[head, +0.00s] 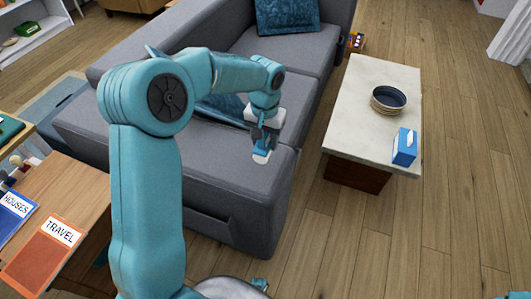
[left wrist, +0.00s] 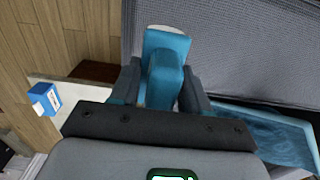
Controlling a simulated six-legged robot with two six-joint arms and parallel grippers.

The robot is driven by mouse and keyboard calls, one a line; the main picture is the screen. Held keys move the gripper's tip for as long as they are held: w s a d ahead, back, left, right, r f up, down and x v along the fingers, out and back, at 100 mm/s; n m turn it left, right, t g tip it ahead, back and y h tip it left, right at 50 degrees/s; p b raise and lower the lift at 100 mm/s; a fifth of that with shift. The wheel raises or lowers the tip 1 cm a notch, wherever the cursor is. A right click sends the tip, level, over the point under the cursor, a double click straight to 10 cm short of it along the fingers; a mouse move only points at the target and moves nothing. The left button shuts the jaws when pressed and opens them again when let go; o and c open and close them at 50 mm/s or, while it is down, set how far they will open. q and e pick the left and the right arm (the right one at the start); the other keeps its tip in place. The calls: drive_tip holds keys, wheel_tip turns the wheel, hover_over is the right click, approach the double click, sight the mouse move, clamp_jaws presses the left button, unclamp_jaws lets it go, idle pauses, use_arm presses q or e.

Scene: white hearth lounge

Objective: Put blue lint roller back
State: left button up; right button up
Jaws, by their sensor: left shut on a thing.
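My left gripper (head: 263,143) is shut on the blue lint roller (head: 261,157), held in the air in front of the grey sofa. In the head view, only the roller's pale and blue lower end shows below the fingers. In the left wrist view, the blue lint roller (left wrist: 166,62) stands out between the two dark fingers of the left gripper (left wrist: 160,88), with a pale rim at its far end. The fingers cover part of its sides. My right gripper is not in view.
The grey sofa (head: 215,165) carries blue cushions (head: 287,14). A pale-topped coffee table (head: 365,95) to the right holds a dark bowl (head: 388,99) and a blue tissue box (head: 404,147). A wooden table (head: 75,195) with books is at the left.

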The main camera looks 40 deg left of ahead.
sight(265, 151)
use_arm(q)
wheel_tip(265, 151, down, 6)
drive_tip(key=shift+d+r+b, duration=0.1)
drive_tip(key=shift+r+b, duration=0.1)
drive_tip(key=shift+b, duration=0.2)
drive_tip(key=shift+f, duration=0.1)
drive_tip(key=o, duration=0.7)
drive_tip(key=shift+f, duration=0.15)
drive_tip(key=o, duration=0.4)
drive_tip(key=shift+r, duration=0.35)
wheel_tip(265, 151, up, 12)
drive_tip(key=shift+f+p, duration=0.1)
drive_tip(key=shift+p, duration=0.85)
drive_tip(key=shift+s, duration=0.1)
